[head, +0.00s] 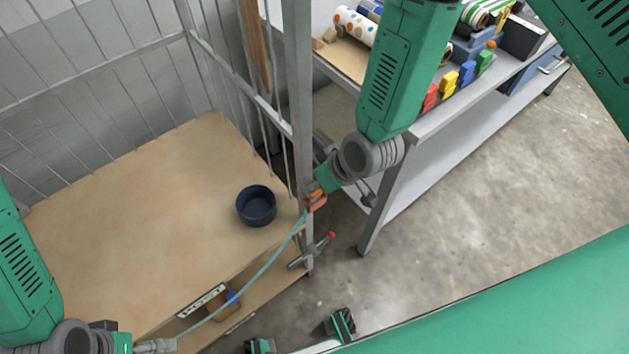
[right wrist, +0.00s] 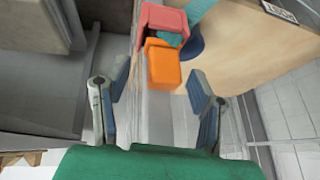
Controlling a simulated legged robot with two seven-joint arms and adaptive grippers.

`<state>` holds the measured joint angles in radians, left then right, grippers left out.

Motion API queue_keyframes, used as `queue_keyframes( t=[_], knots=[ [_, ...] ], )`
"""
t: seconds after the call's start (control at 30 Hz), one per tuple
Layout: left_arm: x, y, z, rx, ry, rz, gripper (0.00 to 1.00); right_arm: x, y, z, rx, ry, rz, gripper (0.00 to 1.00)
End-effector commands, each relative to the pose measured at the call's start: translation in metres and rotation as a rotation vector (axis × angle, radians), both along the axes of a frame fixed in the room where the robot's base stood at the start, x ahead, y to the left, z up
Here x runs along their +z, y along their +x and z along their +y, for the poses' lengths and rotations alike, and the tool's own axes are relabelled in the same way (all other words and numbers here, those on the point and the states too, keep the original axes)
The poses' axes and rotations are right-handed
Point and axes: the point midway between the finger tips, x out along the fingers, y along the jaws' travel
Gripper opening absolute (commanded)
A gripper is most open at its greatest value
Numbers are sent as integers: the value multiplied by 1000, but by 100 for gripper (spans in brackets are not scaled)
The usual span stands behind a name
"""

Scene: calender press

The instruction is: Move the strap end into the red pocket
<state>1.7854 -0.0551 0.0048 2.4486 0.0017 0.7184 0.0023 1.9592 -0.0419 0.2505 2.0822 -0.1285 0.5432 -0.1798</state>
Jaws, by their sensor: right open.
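The teal strap (head: 258,276) runs in a slack curve from my left gripper (head: 158,346) at the lower left to the red pocket (right wrist: 163,18) beside the metal post. My left gripper's narrow fingers look closed on the strap, though the frame edge partly cuts them off. In the right wrist view, an orange tab (right wrist: 163,64) sits right by the pocket's mouth, with a bit of teal strap between them. I cannot tell how deep anything sits in the pocket. My right gripper (right wrist: 158,108) is open, its fingers apart on either side below the tab, touching neither.
A dark blue bowl (head: 256,206) stands on the wooden board (head: 140,215). A metal post (head: 299,90) rises beside my right gripper, with a red-tipped lever (head: 312,252) below. A grey bench (head: 455,133) with coloured blocks is at right. The concrete floor (head: 480,190) is open.

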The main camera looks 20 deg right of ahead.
Motion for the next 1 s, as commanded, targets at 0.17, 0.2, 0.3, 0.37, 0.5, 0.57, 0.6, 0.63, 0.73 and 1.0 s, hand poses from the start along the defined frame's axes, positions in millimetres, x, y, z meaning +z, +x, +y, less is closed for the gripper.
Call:
queue_keyframes(
  t=[0.17, 0.2, 0.3, 0.37, 0.5, 0.57, 0.6, 0.63, 0.73, 1.0],
  knots=[
    [0, 0, 0, 0, 0, -1, 100, 26, -10, -9, -2, 0, -2, 51],
    [0, 0, 0, 0, 0, -1, 100, 34, -13, -12, -1, 0, -2, 51],
    [0, 0, 0, 0, 0, -1, 100, 54, -21, -19, -2, 0, -2, 51],
    [0, 0, 0, 0, 0, -1, 100, 65, -25, -23, -2, 1, -3, 51],
    [0, 1, 0, 0, 0, -1, 100, 85, -34, -30, -1, 0, -1, 51],
    [0, 1, 0, 0, 0, -1, 100, 91, -37, -33, 0, 0, 0, 51],
    [0, 1, 0, 0, 0, -1, 100, 94, -38, -34, 0, 0, 0, 51],
    [0, 1, 0, 0, 0, -1, 100, 96, -39, -35, 0, 0, 1, 51],
    [0, 1, 0, 0, 0, -1, 100, 99, -41, -36, 0, 0, 1, 51],
    [-1, 3, 0, 0, 0, 1, 100, 100, -42, -36, 0, 0, 1, 51]
  ],
)
